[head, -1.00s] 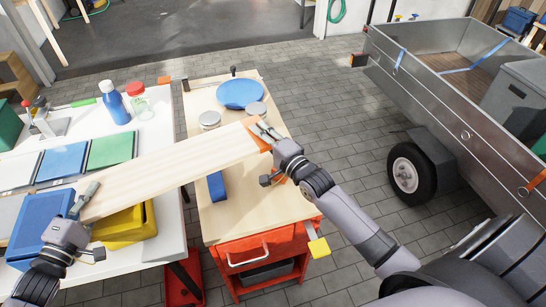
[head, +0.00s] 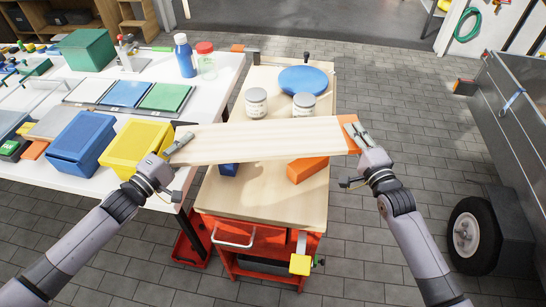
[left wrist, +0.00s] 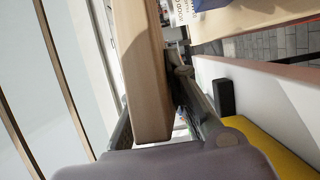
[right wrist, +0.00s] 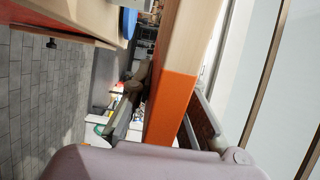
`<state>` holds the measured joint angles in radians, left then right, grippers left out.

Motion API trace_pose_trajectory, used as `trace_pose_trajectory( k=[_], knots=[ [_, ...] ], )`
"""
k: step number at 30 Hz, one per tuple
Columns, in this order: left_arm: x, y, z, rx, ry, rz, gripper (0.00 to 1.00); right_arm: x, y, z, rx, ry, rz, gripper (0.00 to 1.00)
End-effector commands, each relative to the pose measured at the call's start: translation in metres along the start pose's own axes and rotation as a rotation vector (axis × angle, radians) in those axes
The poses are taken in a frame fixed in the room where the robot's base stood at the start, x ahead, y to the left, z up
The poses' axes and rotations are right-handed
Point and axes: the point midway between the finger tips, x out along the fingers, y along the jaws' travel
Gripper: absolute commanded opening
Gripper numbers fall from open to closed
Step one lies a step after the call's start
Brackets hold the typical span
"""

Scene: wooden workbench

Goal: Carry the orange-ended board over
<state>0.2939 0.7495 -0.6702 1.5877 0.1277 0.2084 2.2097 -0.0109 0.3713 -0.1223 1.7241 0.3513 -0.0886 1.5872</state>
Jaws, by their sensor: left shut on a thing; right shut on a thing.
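The orange-ended board (head: 260,142) is a long pale wooden plank with an orange right end. It is held across the wooden bench top, roughly level, one arm at each end. My left gripper (head: 178,146) is shut on its plain left end; the left wrist view shows that end (left wrist: 148,90) between the fingers. My right gripper (head: 356,134) is shut on its orange end, and the right wrist view shows the orange part (right wrist: 172,105) between the fingers. The board hides part of the bench top beneath it.
The wooden-topped red cart (head: 260,200) carries two jars (head: 256,103), a blue disc (head: 303,80), an orange block (head: 307,168) and a partly hidden blue block (head: 229,169). Left is a white table with yellow (head: 138,146) and blue (head: 80,143) bins. A trailer (head: 510,120) stands right.

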Motion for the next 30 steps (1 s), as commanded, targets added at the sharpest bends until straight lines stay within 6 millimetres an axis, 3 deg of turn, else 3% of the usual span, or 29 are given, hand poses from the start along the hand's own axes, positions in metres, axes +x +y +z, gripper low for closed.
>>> trace_pose_trajectory(
  k=[14, 30],
  knots=[
    [0.0, 0.001, -0.001, 0.001, 0.001, 0.003, 0.0, 0.0, -0.001, -0.001, -0.001, 0.001, -0.004, 0.0],
    [0.0, -0.028, -0.001, 0.0, 0.001, 0.003, 0.0, 0.0, 0.028, -0.001, -0.001, 0.001, -0.004, 0.0]
  ],
)
